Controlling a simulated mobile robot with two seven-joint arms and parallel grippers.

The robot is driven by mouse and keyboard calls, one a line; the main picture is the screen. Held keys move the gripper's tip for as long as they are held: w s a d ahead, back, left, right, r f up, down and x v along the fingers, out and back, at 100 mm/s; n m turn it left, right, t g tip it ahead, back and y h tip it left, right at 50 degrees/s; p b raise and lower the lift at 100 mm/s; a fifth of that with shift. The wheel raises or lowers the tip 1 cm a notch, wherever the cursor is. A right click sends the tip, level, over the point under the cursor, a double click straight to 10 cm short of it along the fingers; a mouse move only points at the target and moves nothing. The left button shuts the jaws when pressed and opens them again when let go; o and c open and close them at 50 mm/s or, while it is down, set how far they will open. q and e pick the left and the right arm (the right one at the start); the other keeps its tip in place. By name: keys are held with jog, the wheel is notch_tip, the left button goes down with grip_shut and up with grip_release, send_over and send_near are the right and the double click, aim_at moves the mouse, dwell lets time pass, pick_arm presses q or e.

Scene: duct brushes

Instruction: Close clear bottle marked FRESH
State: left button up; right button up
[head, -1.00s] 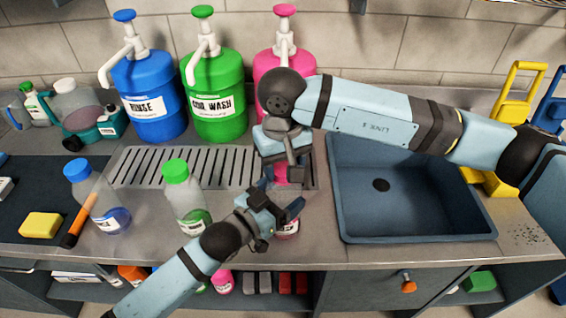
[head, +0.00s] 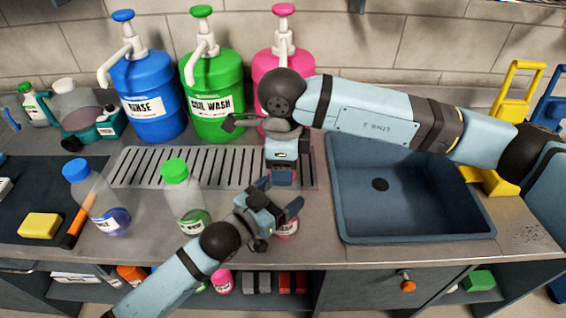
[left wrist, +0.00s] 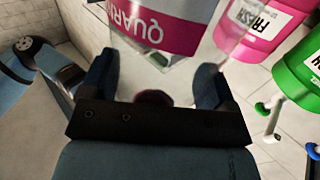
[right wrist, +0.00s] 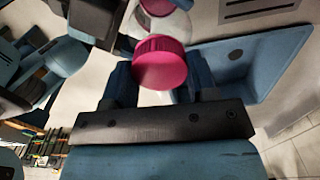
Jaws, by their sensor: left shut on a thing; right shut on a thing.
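The clear bottle with a pink band (left wrist: 180,35) stands in my left gripper (left wrist: 158,88); the band's visible letters look like "QUAR", and no FRESH marking shows on the bottle. In the head view my left gripper (head: 272,212) is shut on the bottle's lower part (head: 287,232). My right gripper (head: 283,172) is directly above it, pointing down, shut on the pink cap (right wrist: 160,62). In the right wrist view the cap is at the bottle's top; whether it is seated is unclear. The grippers hide most of the bottle in the head view.
A pink pump container (left wrist: 257,22) marked FRESH stands behind, beside green (head: 215,100) and blue (head: 148,100) ones. A green-capped bottle (head: 183,200) and blue-capped bottle (head: 103,205) stand left. The sink (head: 410,215) is right; a drain grate (head: 170,168) lies behind.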

jog(key=m, duration=0.4)
jog(key=shift+m, duration=0.3)
jog(key=m, duration=0.8)
jog(key=shift+s+m, duration=0.1)
jog(key=shift+m, duration=0.3)
jog(key=m, duration=0.4)
jog(key=shift+m, duration=0.3)
jog(key=o, duration=1.1)
notch_tip(320, 180, up, 12)
jog(key=shift+s, duration=0.1)
